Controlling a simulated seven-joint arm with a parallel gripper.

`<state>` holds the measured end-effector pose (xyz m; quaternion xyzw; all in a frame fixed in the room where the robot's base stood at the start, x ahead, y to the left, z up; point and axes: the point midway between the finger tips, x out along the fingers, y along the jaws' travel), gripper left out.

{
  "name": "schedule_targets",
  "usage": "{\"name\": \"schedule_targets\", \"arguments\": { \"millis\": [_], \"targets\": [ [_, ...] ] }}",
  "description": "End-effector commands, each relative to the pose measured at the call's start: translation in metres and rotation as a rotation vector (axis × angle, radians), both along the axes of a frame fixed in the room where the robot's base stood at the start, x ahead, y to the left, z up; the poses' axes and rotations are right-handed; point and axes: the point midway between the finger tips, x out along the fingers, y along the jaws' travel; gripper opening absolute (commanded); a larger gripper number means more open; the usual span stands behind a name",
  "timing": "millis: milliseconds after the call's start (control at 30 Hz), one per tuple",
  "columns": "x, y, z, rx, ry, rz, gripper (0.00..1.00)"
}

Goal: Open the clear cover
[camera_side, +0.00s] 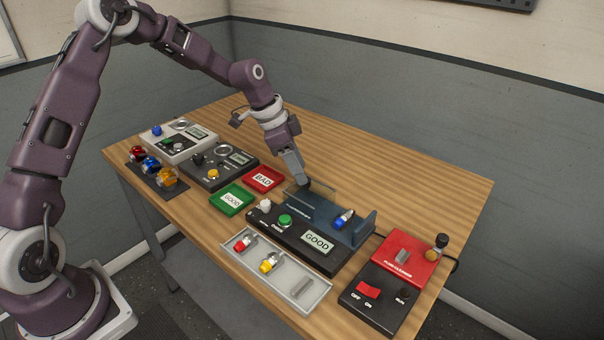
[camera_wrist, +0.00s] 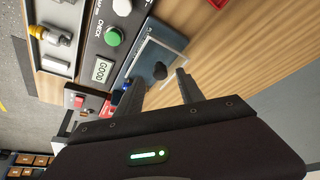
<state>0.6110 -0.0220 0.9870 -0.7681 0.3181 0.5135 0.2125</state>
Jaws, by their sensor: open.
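The clear cover (camera_side: 325,188) is a see-through panel with pale edges on the dark blue-grey test fixture (camera_side: 356,236), behind the GOOD display. It shows in the wrist view as a pale-edged pane (camera_wrist: 172,46) with a dark round knob (camera_wrist: 160,71). My gripper (camera_side: 304,183) reaches down at the cover's left end. In the wrist view my gripper (camera_wrist: 160,82) is open, its two fingers apart with the knob between them in the picture. I cannot tell whether they touch it. A blue-capped part (camera_side: 343,219) lies in the fixture.
A grey tray (camera_side: 270,281) with parts lies in front. A red and black switch box (camera_side: 380,292) is at the right. Green (camera_side: 232,198) and red (camera_side: 263,178) trays and two instrument boxes stand left. The table behind the fixture is clear.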

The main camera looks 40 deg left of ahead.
Motion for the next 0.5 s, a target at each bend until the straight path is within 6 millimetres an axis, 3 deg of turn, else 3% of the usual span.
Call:
{"name": "schedule_targets", "arguments": {
  "millis": [200,500],
  "targets": [
    [-0.010,0.011,0.036,0.001,-0.002,0.000,0.45],
    [-0.012,0.012,0.041,0.000,0.000,-0.001,0.45]
  ]
}}
